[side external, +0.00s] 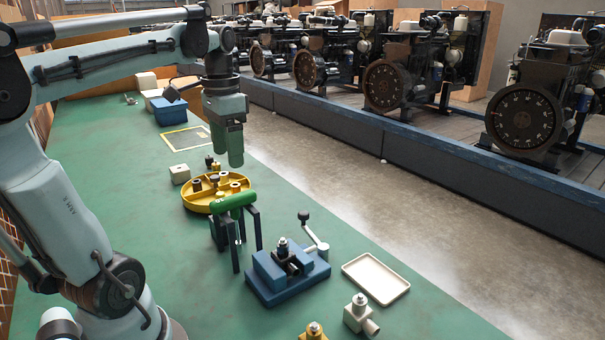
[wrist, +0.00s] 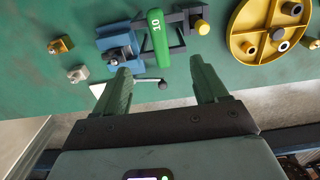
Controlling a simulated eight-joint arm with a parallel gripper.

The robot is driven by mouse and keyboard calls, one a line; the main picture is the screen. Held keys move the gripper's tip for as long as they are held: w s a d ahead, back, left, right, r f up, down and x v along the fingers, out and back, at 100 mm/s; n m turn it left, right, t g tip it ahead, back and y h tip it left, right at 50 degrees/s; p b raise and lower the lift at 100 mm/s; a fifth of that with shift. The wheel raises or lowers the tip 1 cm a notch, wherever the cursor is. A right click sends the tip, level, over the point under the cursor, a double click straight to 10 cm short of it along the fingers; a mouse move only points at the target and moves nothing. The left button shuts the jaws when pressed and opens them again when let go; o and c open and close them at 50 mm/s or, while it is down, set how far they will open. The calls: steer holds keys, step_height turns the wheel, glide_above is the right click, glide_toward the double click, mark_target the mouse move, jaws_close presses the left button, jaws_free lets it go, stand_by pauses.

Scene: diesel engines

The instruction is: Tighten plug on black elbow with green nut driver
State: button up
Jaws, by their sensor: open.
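The green nut driver (side external: 233,200), its handle marked 10 in the wrist view (wrist: 157,40), lies across a black stand (side external: 251,224). Left of it in the wrist view is a blue vise (wrist: 117,40). In the side view the vise (side external: 268,284) holds a black elbow (side external: 292,262) with a silver plug (side external: 282,247) upright on top. How far the plug is seated cannot be told. My gripper (side external: 236,162) hangs above the bench, higher than the driver. In the wrist view its fingers (wrist: 159,68) are apart and empty, with the driver's handle showing beyond and between them.
A yellow round tray (side external: 196,204) with several fittings stands behind the driver. A white tray (side external: 376,278), a beige fitting (side external: 360,315) and a brass fitting (side external: 313,331) are near the vise. Engines stand beyond the aisle.

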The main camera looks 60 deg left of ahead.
mark_target(233, 196)
steer(key=shift+f, duration=5.3)
jaws_close()
step_height(233, 196, up, 16)
